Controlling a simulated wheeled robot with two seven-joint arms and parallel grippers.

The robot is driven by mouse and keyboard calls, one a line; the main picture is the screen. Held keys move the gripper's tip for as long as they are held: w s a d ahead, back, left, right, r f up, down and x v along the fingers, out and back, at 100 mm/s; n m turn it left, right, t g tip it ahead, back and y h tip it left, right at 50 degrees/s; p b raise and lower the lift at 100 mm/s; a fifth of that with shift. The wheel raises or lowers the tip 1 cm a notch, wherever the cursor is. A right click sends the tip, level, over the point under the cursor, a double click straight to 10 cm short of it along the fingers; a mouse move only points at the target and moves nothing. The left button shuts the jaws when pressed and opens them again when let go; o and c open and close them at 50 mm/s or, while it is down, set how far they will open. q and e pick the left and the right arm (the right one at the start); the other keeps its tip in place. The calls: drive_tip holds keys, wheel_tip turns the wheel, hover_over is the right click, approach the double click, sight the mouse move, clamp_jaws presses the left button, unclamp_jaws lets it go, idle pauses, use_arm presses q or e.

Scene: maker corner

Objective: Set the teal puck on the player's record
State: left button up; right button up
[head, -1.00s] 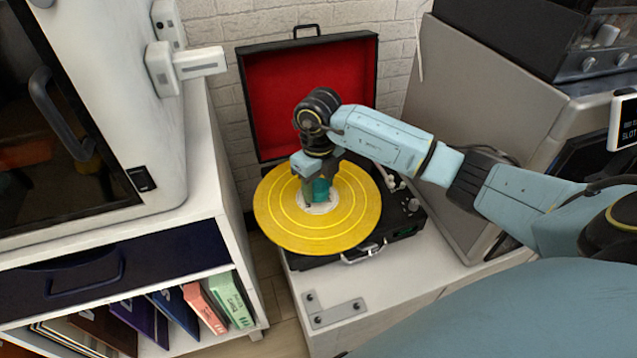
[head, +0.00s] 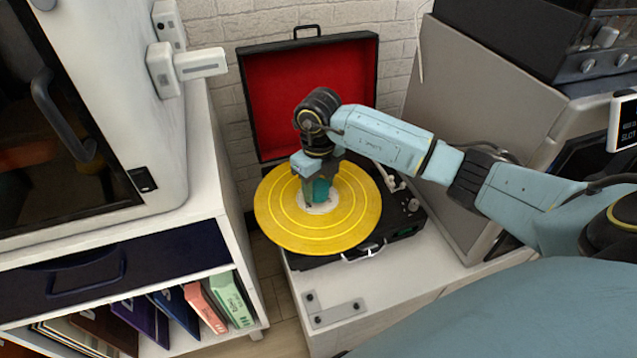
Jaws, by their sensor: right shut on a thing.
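The teal puck (head: 319,190) is between the fingers of my right gripper (head: 318,187), which is shut on it. It is over the pale centre label of the yellow record (head: 283,229). I cannot tell whether the puck touches the record. The record lies on the black suitcase record player (head: 407,222), whose lid with red lining stands open behind. My right arm reaches in from the right and hides part of the player's right side. My left gripper is not in view.
A white cabinet (head: 205,190) with a dark drawer and several books stands at the left. A grey machine (head: 440,130) stands at the right behind my arm. A metal bracket (head: 337,313) lies on the white surface in front of the player.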

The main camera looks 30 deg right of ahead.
drive_tip(key=shift+r, duration=0.1)
drive_tip(key=shift+f, duration=0.7)
idle(0.5)
drive_tip(key=o, duration=0.8)
